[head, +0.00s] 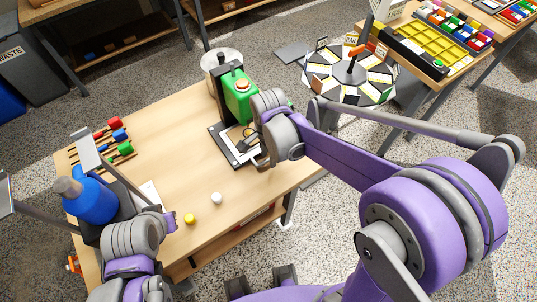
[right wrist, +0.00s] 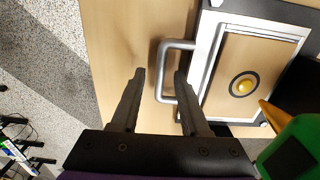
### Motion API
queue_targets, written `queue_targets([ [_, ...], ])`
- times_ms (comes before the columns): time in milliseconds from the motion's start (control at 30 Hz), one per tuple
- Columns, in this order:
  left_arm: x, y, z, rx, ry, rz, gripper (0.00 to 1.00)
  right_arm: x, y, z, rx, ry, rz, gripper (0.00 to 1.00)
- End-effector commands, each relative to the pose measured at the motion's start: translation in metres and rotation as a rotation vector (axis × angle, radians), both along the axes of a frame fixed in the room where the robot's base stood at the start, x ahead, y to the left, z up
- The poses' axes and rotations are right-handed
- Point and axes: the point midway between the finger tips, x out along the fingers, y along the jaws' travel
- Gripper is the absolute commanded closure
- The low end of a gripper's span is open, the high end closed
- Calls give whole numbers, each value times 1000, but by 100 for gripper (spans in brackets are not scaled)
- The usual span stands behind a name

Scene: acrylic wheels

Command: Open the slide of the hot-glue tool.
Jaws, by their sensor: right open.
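The hot-glue tool (head: 241,92) has a green body with a red button on top and stands at the table's far right. Its slide (right wrist: 226,75) is a pale panel in a white frame, with a round black and yellow part on it. A silver U-shaped handle (right wrist: 163,70) sticks out from the slide's edge. My right gripper (right wrist: 158,78) is open and empty. In the right wrist view the handle's bar appears between its fingertips; the depth between them is unclear. My left wrist (head: 133,238) is at the table's near left; its finger opening is unclear.
A blue bottle (head: 90,200) stands at the table's left, by a rack of coloured handles (head: 115,135). A yellow piece (head: 190,218) and a white piece (head: 216,198) lie near the front edge. The table's middle (head: 170,120) is clear. A round dial table (head: 345,85) stands behind.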

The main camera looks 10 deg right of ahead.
Motion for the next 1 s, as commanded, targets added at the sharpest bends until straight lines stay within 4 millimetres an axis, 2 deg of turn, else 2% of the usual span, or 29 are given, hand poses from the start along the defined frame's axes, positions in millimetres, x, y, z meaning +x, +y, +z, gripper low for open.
queue_targets([
  [200, 0, 0, 0, 0, 0, 0, 100, 0, 0, 0, 0, 0, 0, 55],
  [267, 0, 0, 0, 0, 0, 0, 100, 0, 0, 0, 0, 0, 0, 64],
  [467, 0, 0, 0, 0, 0, 0, 100, 0, 0, 0, 0, 0, 0, 100],
  [1000, 0, 0, 0, 0, 0, 0, 100, 0, 0, 0, 0, -1, 0, 100],
])
